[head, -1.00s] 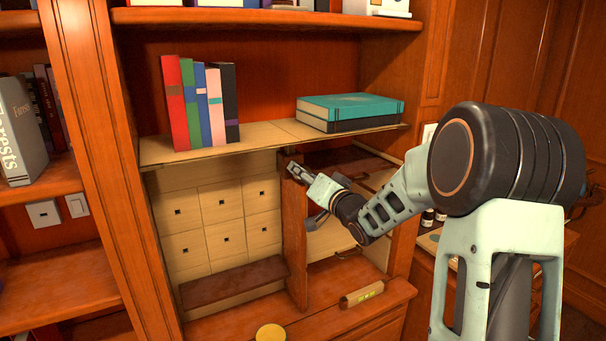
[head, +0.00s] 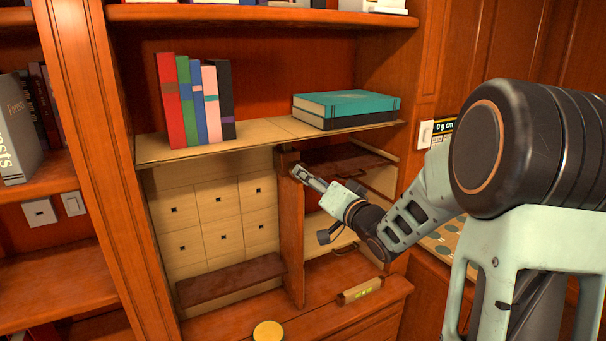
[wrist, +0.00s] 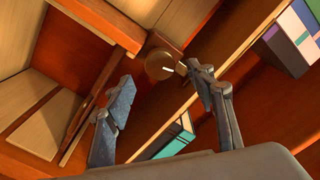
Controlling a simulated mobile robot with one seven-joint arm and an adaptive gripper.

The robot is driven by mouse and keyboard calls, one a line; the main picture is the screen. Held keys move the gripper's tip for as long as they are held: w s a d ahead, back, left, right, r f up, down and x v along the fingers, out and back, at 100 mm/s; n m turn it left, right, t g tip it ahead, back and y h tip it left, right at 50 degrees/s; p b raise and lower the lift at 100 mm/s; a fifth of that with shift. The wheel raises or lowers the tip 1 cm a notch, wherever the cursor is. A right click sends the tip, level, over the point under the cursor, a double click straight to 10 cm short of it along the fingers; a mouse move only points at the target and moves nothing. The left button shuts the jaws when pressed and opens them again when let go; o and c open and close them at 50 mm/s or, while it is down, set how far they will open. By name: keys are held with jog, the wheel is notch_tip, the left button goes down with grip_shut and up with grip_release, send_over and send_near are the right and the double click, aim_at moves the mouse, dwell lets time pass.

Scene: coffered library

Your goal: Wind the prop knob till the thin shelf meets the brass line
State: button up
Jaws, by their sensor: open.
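The thin shelf (head: 270,141) is pale wood and bears books; it also shows in the wrist view (wrist: 182,92). The prop knob (wrist: 160,65) is round and brownish with a pale mark, on a small block beneath the shelf by the upright divider. In the head view I cannot make the knob out behind my gripper. My gripper (head: 297,172) is at the top of the divider. In the wrist view my gripper (wrist: 160,78) is open, its fingers to either side of the knob with visible gaps, apparently not touching it. I cannot make out the brass line.
Upright books (head: 195,100) and a flat teal book (head: 345,105) stand on the shelf. The wooden divider (head: 291,235) stands beneath it, with small drawers (head: 222,215) at left and open bays at right. A yellow round object (head: 268,331) lies in front.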

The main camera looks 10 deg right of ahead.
jog(key=v, duration=0.5)
jog(key=shift+s+d, duration=0.1)
jog(key=shift+s, duration=0.05)
